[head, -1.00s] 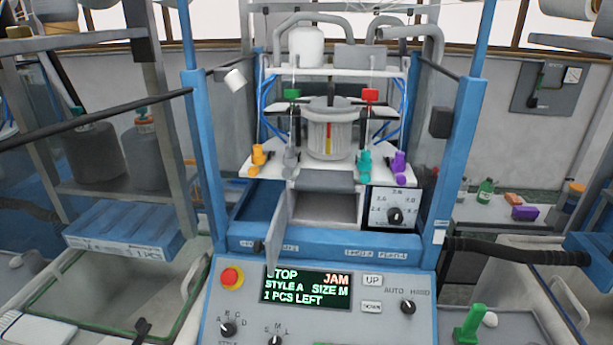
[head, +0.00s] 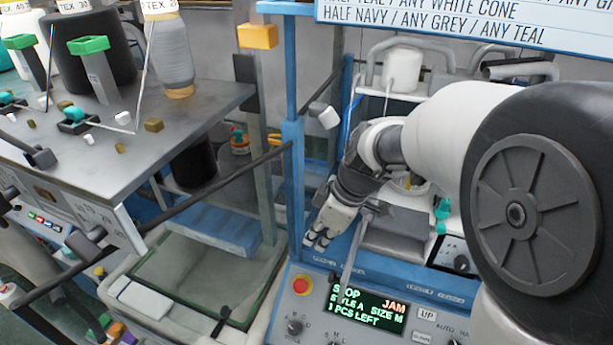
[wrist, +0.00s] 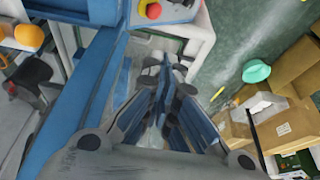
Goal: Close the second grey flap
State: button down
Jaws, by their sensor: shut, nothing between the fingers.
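A narrow grey flap (head: 355,257) stands swung out from the front of the blue knitting machine, seen nearly edge-on in the head view. A wider grey flap (head: 397,236) lies to its right, below the white shelf and partly behind my arm. My gripper (head: 318,239) is shut and empty, pointing down over the blue frame just left of the narrow flap. I cannot tell whether it touches the flap. In the wrist view my gripper (wrist: 165,72) shows its fingers together, and neither flap can be made out there.
The control panel's display (head: 366,308) reads STOP and JAM, with a red button (head: 301,285) to its left. A teal clip (head: 442,209) is at the right. A blue post (head: 293,185) and a dark rail (head: 225,187) stand left of my gripper.

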notch_tip(320, 180, down, 10)
jog(key=shift+s+d+r, duration=0.2)
jog(key=shift+s+d, duration=0.05)
jog(key=shift+d, duration=0.2)
jog(key=shift+d+b, duration=0.1)
jog(key=shift+b, duration=0.2)
